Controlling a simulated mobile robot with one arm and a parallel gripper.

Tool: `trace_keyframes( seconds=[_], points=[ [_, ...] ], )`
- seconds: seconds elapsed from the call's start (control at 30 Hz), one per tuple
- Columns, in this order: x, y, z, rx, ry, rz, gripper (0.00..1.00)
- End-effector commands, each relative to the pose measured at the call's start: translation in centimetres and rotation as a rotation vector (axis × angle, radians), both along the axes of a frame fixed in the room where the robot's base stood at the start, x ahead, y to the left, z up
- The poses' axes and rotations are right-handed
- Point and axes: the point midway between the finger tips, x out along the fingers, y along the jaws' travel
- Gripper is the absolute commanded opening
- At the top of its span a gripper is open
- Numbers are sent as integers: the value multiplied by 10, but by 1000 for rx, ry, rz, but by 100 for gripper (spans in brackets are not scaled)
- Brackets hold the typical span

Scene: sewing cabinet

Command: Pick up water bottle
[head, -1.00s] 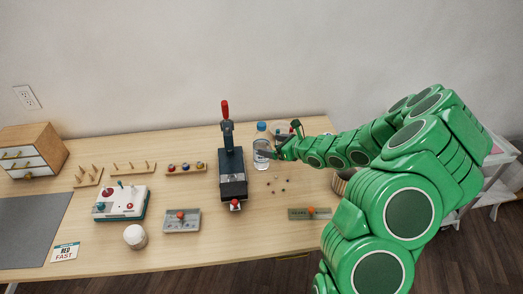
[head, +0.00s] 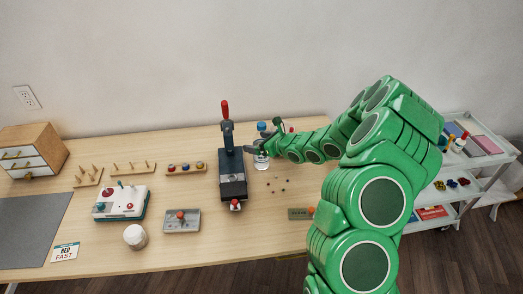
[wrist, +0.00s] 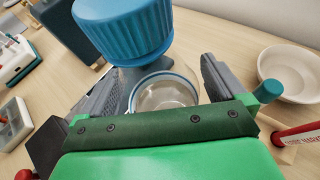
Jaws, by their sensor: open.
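The water bottle (head: 262,162) is clear with a blue cap (head: 261,127) and stands upright on the table, to the right of the dark press with a red handle. My gripper (head: 254,150) is open at the bottle in the head view and hides part of its middle. In the wrist view my gripper (wrist: 165,88) has one finger on each side of the clear bottle (wrist: 165,92). The large blue cap rises in front of it. I cannot tell whether the fingers touch the bottle.
The dark press (head: 232,175) stands close on the bottle's left. A white bowl (wrist: 291,73) is to the right in the wrist view. Several small beads (head: 283,181) lie in front of the bottle. A white shelf cart (head: 470,160) stands right of the table (head: 150,255).

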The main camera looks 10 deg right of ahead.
Motion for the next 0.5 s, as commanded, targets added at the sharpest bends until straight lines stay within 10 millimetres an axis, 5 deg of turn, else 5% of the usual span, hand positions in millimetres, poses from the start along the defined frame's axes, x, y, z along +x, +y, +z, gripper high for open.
trace_keyframes(
  seconds=[0.07, 0.5],
  points=[
    [0, 0, 0, 0, 0, 0, 96],
    [0, -1, 0, -1, 0, -1, 28]
  ],
)
